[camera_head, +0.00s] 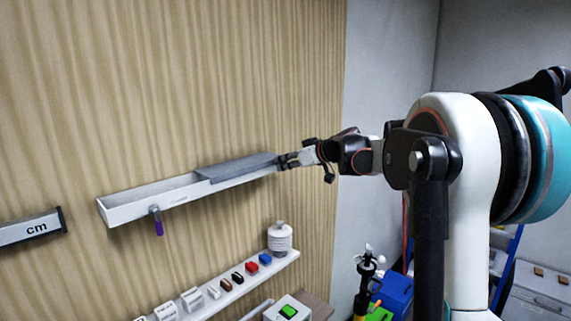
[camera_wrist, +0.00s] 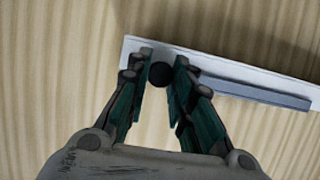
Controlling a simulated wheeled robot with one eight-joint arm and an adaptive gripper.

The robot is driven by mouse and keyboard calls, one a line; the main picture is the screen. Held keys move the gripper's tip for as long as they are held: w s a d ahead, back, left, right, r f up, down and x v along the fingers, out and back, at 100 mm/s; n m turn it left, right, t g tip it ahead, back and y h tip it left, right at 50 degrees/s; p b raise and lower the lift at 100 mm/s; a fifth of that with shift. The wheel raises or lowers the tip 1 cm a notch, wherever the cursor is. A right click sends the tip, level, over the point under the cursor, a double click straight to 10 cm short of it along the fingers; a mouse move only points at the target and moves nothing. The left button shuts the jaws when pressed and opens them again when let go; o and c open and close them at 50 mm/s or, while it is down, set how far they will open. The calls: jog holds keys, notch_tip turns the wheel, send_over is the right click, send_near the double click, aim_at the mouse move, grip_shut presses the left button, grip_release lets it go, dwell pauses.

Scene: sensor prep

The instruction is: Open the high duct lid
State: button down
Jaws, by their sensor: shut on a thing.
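The high duct is a long white trough (camera_head: 130,207) fixed to the wooden wall. Its grey lid (camera_head: 240,168) lies over the right part, and the left part of the trough is uncovered. My gripper (camera_head: 284,162) is at the right end of the duct. In the wrist view my gripper (camera_wrist: 161,72) has its fingers on both sides of a round black knob (camera_wrist: 160,74) and is shut on it. The duct's white edge (camera_wrist: 215,70) and a grey strip (camera_wrist: 255,93) run off to the right there. The knob's attachment to the lid is hidden.
A purple-handled thing (camera_head: 157,222) hangs under the duct. Below is a white shelf (camera_head: 235,293) with small coloured blocks and a white ribbed bottle (camera_head: 280,238). Blue bins (camera_head: 395,290) stand at lower right.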

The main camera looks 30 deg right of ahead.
jog(key=c, duration=1.4)
grip_release()
jog(key=shift+a, duration=0.1)
jog(key=shift+s+r, duration=0.1)
jog(key=v, duration=1.2)
